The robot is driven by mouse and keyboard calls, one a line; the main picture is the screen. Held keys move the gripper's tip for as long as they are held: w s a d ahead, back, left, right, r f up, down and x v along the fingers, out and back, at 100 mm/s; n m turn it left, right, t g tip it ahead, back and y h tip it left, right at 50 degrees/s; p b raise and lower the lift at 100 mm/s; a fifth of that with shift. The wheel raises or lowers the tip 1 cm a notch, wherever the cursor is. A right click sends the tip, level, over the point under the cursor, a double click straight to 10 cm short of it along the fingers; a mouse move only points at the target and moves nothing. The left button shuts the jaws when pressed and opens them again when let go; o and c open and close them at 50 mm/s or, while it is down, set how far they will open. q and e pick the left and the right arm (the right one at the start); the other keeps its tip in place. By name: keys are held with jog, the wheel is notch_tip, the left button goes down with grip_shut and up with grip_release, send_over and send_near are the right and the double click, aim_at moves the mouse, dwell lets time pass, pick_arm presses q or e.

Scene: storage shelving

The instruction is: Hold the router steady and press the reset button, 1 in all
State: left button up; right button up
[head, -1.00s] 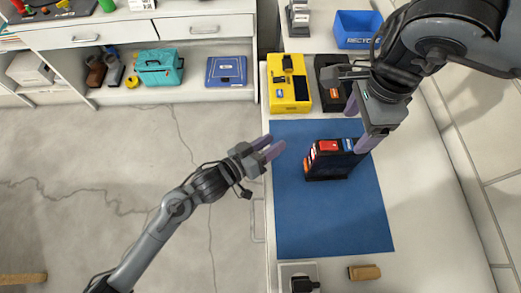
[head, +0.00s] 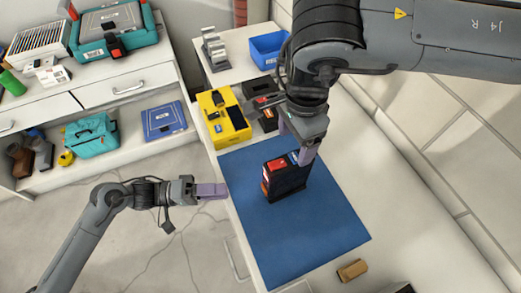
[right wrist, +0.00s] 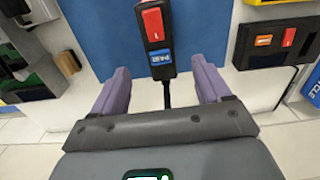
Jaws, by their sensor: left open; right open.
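The router appears to be the upright black box (head: 287,180) on the blue mat (head: 310,235). It has a red block and a blue label on its top edge. In the right wrist view, a narrow black top with a red rocker-like part (right wrist: 153,22) and blue label lies ahead, between the fingers. My right gripper (head: 298,145) is open, above the box's far right end; contact cannot be told. Its spread fingers also show in the right wrist view (right wrist: 160,85). My left gripper (head: 212,190) is beside the mat's left edge, pointing right, apart from the box.
A yellow device (head: 223,118) and dark devices (head: 265,108) stand just behind the mat. A blue bin (head: 269,48) is further back. A brown block (head: 352,270) lies in front of the mat. The mat's front half is clear.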

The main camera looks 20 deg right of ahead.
aim_at(292, 158)
notch_tip(292, 158, down, 10)
jog(key=shift+r, duration=0.15)
dwell(0.3)
jog(key=c, duration=1.3)
pick_arm(q)
grip_shut()
dwell(0.9)
